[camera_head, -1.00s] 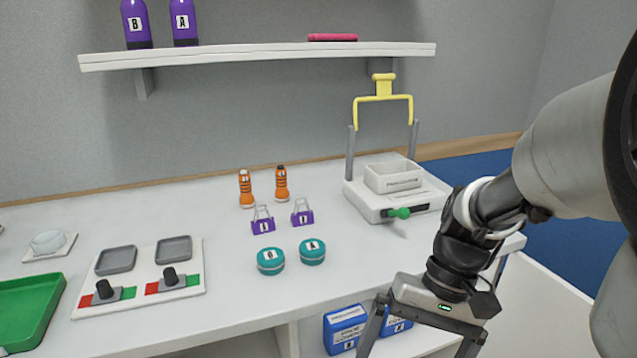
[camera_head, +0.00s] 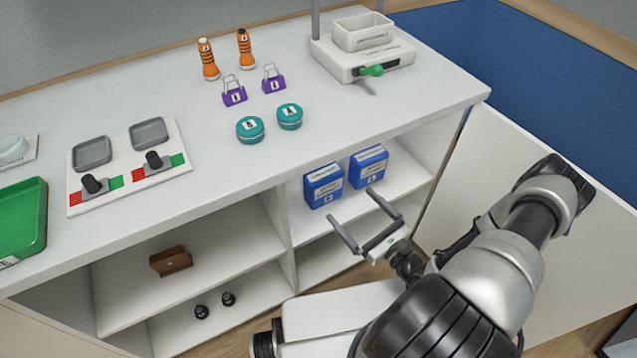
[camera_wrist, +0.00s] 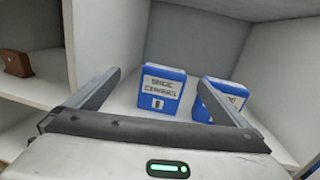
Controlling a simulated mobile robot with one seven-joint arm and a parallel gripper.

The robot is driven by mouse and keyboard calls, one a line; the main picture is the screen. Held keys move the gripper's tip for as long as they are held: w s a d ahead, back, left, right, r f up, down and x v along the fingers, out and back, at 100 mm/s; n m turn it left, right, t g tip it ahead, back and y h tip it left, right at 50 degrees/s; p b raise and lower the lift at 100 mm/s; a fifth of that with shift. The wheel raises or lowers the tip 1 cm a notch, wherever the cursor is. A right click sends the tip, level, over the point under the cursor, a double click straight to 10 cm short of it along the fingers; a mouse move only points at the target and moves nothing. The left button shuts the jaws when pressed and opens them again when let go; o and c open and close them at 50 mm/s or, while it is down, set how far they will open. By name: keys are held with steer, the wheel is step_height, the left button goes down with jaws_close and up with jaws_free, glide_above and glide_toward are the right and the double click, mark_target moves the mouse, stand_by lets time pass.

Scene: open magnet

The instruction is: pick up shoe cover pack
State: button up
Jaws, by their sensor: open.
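Two blue packs with white labels stand side by side on the upper shelf inside the cabinet, the left pack (camera_head: 323,186) and the right pack (camera_head: 368,167). In the wrist view the left pack (camera_wrist: 161,92) reads "SHOE COVERS" and stands between my finger lines, farther in. The right pack (camera_wrist: 221,97) is partly hidden behind my right finger. My gripper (camera_head: 357,220) is open and empty, in front of and a little below the packs, pointing into the compartment. It touches neither pack.
A vertical divider (camera_head: 278,221) bounds the compartment on the left. The white worktop (camera_head: 240,170) overhangs it. An open white door (camera_head: 480,185) stands to the right. Teal tins and purple clips are on the worktop.

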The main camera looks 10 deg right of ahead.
steer(key=f+m+h, duration=0.1)
steer(key=h, duration=0.1)
steer(key=b, duration=0.2)
glide_toward(324, 173)
steer(key=shift+m+t, duration=0.3)
steer(key=shift+m, duration=0.1)
steer(key=x, duration=0.5)
steer(key=shift+f, duration=0.4)
steer(key=b+x, duration=0.1)
steer(key=x, duration=0.4)
steer(key=shift+b, duration=0.3)
steer(key=shift+c, duration=0.4)
